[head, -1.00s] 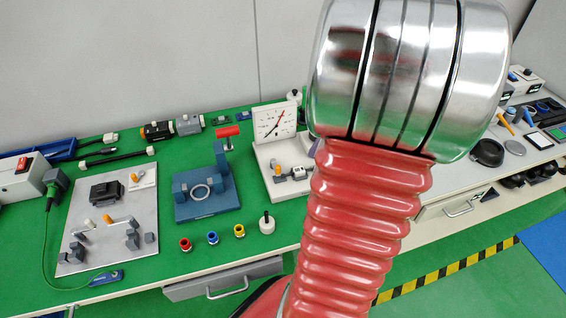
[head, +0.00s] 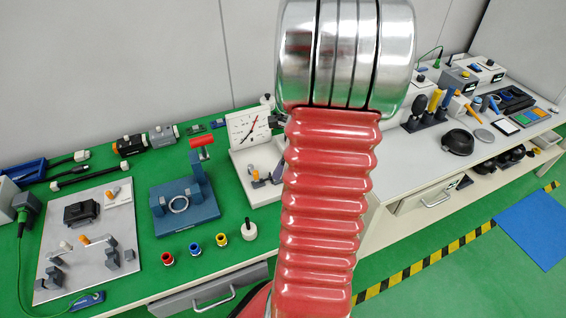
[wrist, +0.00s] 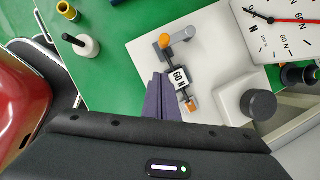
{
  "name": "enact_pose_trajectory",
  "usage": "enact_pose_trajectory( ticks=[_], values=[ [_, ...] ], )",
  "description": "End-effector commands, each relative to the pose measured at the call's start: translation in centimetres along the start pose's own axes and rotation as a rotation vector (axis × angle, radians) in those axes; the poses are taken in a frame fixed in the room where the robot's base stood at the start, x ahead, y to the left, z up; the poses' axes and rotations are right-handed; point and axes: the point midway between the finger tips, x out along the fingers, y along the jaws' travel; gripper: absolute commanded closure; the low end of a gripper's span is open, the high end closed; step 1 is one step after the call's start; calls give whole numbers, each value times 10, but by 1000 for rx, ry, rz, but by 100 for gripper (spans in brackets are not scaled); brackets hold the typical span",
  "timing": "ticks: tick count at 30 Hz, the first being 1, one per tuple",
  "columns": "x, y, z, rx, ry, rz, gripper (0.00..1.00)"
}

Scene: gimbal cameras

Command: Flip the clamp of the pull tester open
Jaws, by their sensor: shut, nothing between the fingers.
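The pull tester is a white stand with a dial gauge (head: 248,127) on a green bench, partly hidden behind my arm in the head view. Its clamp (head: 258,180), with an orange part, sits low on the base. My gripper (wrist: 159,76) has purple fingers, shut and empty, just left of the label. I cannot tell whether they touch it.
A white peg with a black tip (wrist: 84,45) and a yellow ring (wrist: 68,10) stand left of the base.

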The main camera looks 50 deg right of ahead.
Motion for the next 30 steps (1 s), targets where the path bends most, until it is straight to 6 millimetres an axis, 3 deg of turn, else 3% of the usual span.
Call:
enact_pose_trajectory(
  ticks=[1,12,21,22,30],
  values=[
    [8,1,2,-2,1,3,100],
    [18,0,36,-2,1,0,100],
    [19,0,38,-1,1,0,100],
    [20,8,42,-5,1,1,100],
    [20,3,41,-8,1,2,100]
  ],
)
